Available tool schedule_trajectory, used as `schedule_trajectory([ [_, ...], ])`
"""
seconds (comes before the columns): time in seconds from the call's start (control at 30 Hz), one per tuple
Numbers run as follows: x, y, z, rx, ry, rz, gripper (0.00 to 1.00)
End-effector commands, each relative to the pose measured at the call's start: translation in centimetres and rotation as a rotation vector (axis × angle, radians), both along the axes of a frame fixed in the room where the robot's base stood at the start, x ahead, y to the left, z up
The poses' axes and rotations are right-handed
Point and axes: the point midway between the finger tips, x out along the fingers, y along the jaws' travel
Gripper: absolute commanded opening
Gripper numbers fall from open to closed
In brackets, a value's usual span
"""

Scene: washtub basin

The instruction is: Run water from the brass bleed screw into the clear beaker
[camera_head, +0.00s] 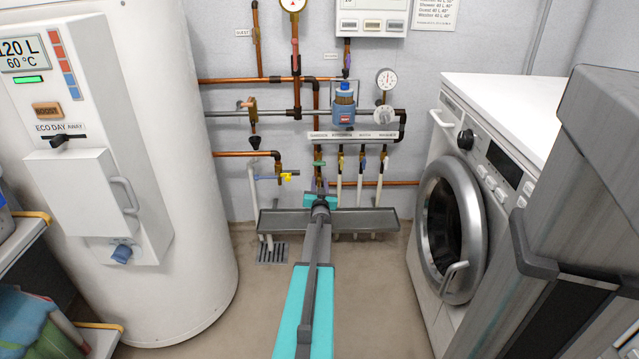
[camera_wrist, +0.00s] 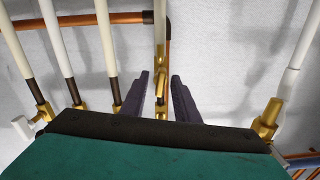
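My gripper (camera_head: 319,185) reaches the wall pipes below the manifold, its dark purple fingers pointing away from me. In the wrist view my gripper (camera_wrist: 168,80) has its fingers apart, with a visible gap. A brass fitting (camera_wrist: 162,88) on a vertical pipe shows in that gap, beyond or between the fingertips; I cannot tell whether they touch it. It may be the brass bleed screw, but I cannot be sure. I can make out no clear beaker in either view. No running water is visible.
A grey trough (camera_head: 365,217) spans the wall below the pipes. A white boiler (camera_head: 190,200) and a washing machine (camera_head: 452,235) flank the floor.

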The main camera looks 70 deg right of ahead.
Motion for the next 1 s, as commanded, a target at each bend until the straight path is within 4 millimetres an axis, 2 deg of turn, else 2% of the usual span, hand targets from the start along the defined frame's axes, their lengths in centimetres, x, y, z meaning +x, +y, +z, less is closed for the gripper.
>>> schedule_trajectory([
  [1.0,-3.9,10.0,0.2,-0.001,0.000,-0.001,0.28],
])
